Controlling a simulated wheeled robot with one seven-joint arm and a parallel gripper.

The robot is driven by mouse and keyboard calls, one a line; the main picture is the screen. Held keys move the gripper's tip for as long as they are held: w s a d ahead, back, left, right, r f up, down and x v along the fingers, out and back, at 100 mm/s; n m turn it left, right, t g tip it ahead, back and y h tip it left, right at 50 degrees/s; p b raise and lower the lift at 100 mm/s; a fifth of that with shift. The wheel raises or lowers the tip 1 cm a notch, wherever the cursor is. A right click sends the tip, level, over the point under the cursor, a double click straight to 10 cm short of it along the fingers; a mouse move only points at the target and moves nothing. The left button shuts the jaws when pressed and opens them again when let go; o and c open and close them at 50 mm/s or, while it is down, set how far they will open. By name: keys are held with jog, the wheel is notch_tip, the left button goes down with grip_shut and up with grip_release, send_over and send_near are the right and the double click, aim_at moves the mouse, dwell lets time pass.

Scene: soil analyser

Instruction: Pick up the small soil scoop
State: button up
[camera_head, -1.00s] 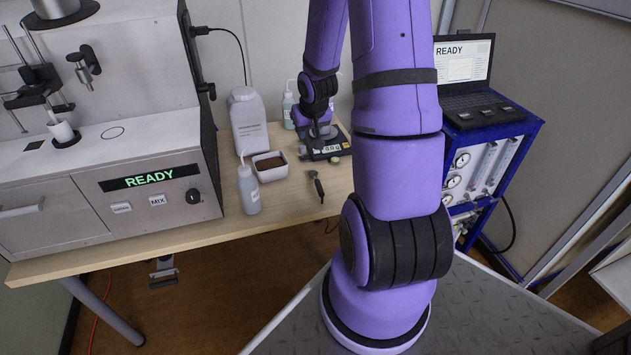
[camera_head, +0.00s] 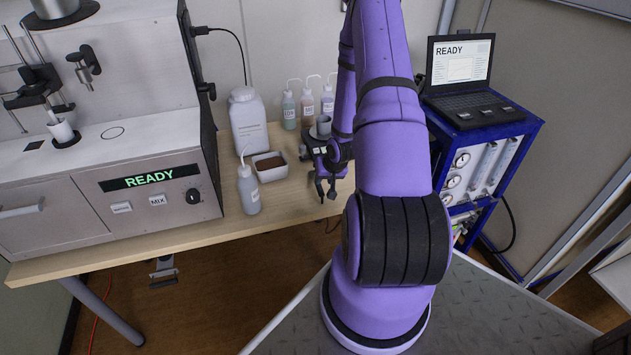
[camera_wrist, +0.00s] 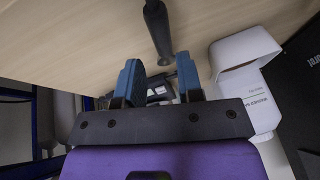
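The small soil scoop shows in the wrist view as a dark, slim handle (camera_wrist: 157,28) on the pale wooden table. Its near end appears between the two blue fingertips of my gripper (camera_wrist: 157,68), with space on both sides. My gripper is open and empty. In the head view my gripper (camera_head: 326,189) is low over the front right part of the table, pointing down. There its dark fingers cover the scoop's place, and I cannot tell the scoop apart from them.
A wash bottle (camera_head: 249,190) and a white tray of soil (camera_head: 284,166) stand left of my gripper. A large white bottle (camera_head: 248,122) and small bottles (camera_head: 307,108) stand behind. A grey cup (camera_head: 324,125) is close behind the gripper. The analyser (camera_head: 110,190) is far left.

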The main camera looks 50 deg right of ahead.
aim_at(319, 187)
jog(key=shift+a+x, duration=0.15)
jog(key=shift+x, duration=1.45)
jog(key=shift+a+x, duration=0.1)
jog(key=shift+x, duration=1.45)
grip_shut()
